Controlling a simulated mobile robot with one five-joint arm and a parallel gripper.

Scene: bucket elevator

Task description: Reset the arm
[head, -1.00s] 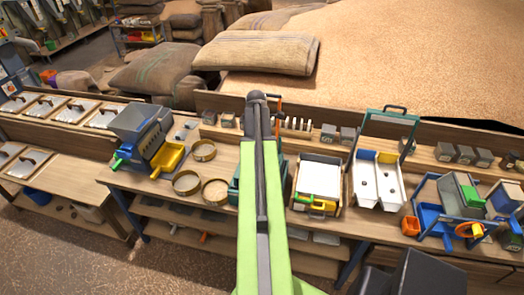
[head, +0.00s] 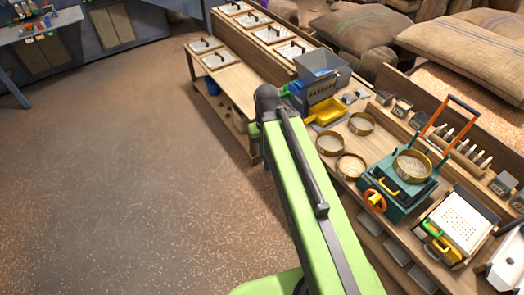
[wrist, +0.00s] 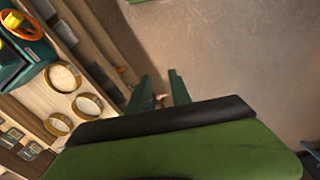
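My green arm (head: 315,205) reaches up from the lower part of the head view, with its dark end joint just left of the workbench. My gripper is hidden in the head view. In the wrist view, my gripper (wrist: 159,82) shows as two green fingers, apart, beyond the dark and green edge of my arm. The gripper is open. I see nothing held between the fingers, with the floor and the bench's edge beyond them.
The workbench (head: 385,205) runs along the right, bearing brass sieves (head: 351,166), a grey hopper with a yellow tray (head: 327,112), a teal machine (head: 402,184) and a white perforated tray (head: 462,222). Sacks (head: 357,38) lie behind. The floor (head: 120,170) at left is clear.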

